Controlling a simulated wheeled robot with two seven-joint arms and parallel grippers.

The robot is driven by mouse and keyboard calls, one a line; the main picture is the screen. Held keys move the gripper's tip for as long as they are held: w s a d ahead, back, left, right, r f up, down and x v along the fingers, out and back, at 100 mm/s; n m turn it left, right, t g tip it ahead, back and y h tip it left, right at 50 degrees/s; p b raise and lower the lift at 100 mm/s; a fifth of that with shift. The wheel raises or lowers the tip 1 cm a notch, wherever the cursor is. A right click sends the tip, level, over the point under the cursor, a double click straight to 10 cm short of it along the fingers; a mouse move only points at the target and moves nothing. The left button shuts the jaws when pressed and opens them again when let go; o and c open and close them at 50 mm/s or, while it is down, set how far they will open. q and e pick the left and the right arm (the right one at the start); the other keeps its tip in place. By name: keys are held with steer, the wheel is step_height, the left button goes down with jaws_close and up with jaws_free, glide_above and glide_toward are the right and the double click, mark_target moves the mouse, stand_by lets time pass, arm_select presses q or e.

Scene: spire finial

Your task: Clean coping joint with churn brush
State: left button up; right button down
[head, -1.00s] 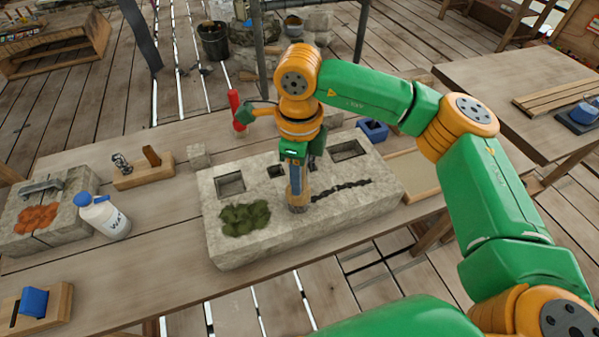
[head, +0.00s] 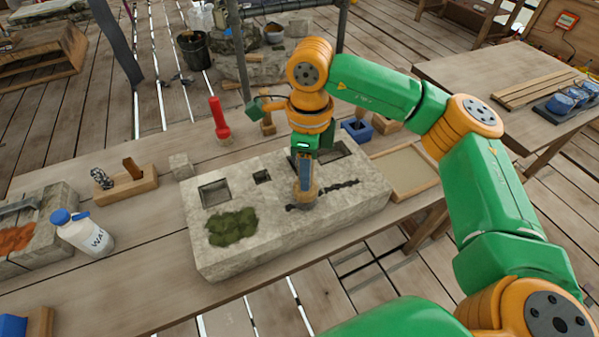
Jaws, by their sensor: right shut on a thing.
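The coping stone (head: 265,250) is a pale block on the bench with square pockets, a green moss patch (head: 232,227) and a dark joint (head: 340,185) along its right part. My right gripper (head: 304,160) points down over the stone, shut on the churn brush (head: 305,185). The brush is upright, with its lower end at or just above the left part of the dark joint; contact cannot be told. The gripper partly hides the brush's upper part and the stone behind. My left gripper is not in view.
A shallow tray (head: 405,170) lies to the right.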

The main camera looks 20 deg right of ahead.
steer(key=shift+d, duration=1.8)
steer(key=shift+d+b, duration=0.35)
steer(key=shift+d, duration=1.6)
steer(key=shift+w+d+p, duration=0.2)
steer(key=shift+d+p, duration=0.35)
steer(key=shift+d, duration=2.5)
steer(key=shift+r, duration=0.1)
step_height(320, 180, up, 7)
steer(key=p, duration=0.6)
steer(key=shift+p, duration=0.4)
